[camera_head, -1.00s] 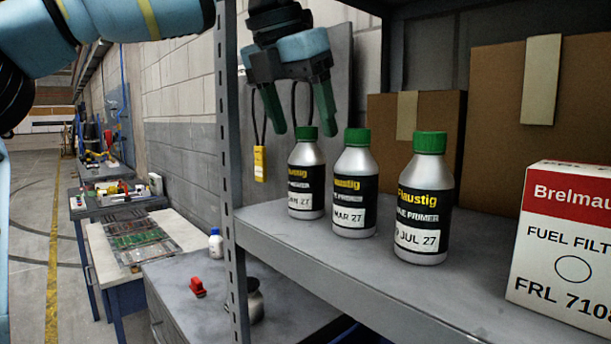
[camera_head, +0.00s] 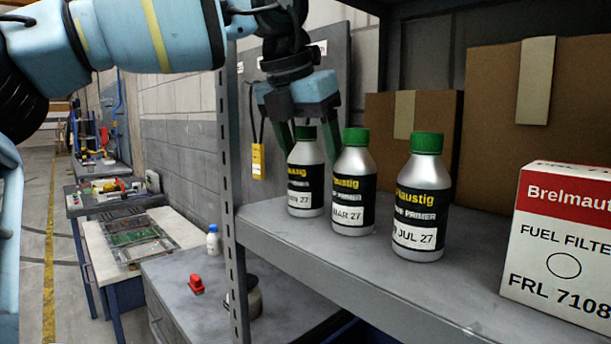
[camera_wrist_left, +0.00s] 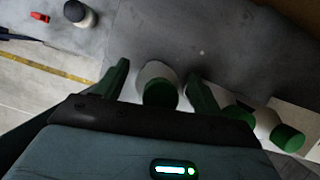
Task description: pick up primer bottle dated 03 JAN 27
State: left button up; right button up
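Three silver primer bottles with green caps and black labels stand upright in a row on the grey shelf (camera_head: 420,290). The leftmost bottle (camera_head: 305,178) has a date partly cut off, ending in "N 27"; a moment ago it read "JAN 27". The middle bottle (camera_head: 352,190) reads "MAR 27" and the right bottle (camera_head: 420,205) "JUL 27". My left gripper (camera_head: 308,148) is open, its green fingers on either side of the leftmost bottle's upper part. In the left wrist view that bottle (camera_wrist_left: 160,88) sits between the spread fingers, with gaps visible. My right gripper is out of view.
A Brelmau fuel filter box (camera_head: 560,245) stands at the shelf's right front. Cardboard boxes (camera_head: 525,120) stand behind. A shelf upright (camera_head: 232,200) is left of the bottles. The middle bottle stands close to my gripper's right finger.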

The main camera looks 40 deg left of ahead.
pick_arm(q)
jog(key=c, duration=1.1)
jog(key=shift+r, duration=0.2)
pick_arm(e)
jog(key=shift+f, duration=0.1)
